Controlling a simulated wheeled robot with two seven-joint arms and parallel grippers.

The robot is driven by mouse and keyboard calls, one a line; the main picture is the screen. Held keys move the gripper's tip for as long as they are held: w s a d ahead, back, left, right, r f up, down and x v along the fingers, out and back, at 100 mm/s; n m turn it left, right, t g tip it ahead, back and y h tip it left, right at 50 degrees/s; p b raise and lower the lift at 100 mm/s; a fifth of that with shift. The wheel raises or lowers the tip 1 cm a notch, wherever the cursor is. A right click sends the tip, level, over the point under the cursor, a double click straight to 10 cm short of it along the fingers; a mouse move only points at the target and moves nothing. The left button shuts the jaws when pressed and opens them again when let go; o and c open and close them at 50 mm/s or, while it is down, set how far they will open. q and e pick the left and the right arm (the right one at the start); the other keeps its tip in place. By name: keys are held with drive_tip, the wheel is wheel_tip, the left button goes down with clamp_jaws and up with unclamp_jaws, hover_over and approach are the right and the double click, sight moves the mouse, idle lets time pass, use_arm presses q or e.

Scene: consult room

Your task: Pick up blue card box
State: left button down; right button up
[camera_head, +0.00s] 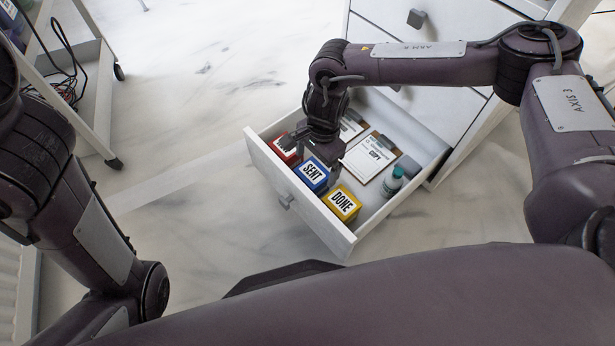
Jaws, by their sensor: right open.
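The blue card box (312,174), labelled SENT, stands in the open drawer (291,200) between a red box (285,150) and a yellow box labelled DONE (342,203). My right gripper (322,161) reaches down into the drawer from above, at the back edge of the blue box. It is open, and its fingers are partly hidden, so I cannot tell whether they touch the box. The red box is partly covered by the gripper. My left arm shows at the left, but its gripper is not visible.
Two clipboards, one (370,158) in full view, and a small teal-capped bottle (392,182) lie behind the boxes in the drawer. A white cart (97,100) with cables stands at the upper left. The floor left of the drawer is clear.

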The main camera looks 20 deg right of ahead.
sight(314, 172)
drive_tip(key=shift+f, duration=0.35)
drive_tip(key=shift+a+f+b, duration=0.2)
drive_tip(key=shift+f+b, duration=0.65)
drive_tip(key=shift+f, duration=0.35)
drive_tip(key=f+b, duration=0.4)
drive_tip(key=f, duration=0.1)
drive_tip(key=shift+s+a, duration=0.1)
drive_tip(key=shift+a, duration=0.25)
drive_tip(key=shift+r, duration=0.1)
drive_tip(key=c, duration=1.2)
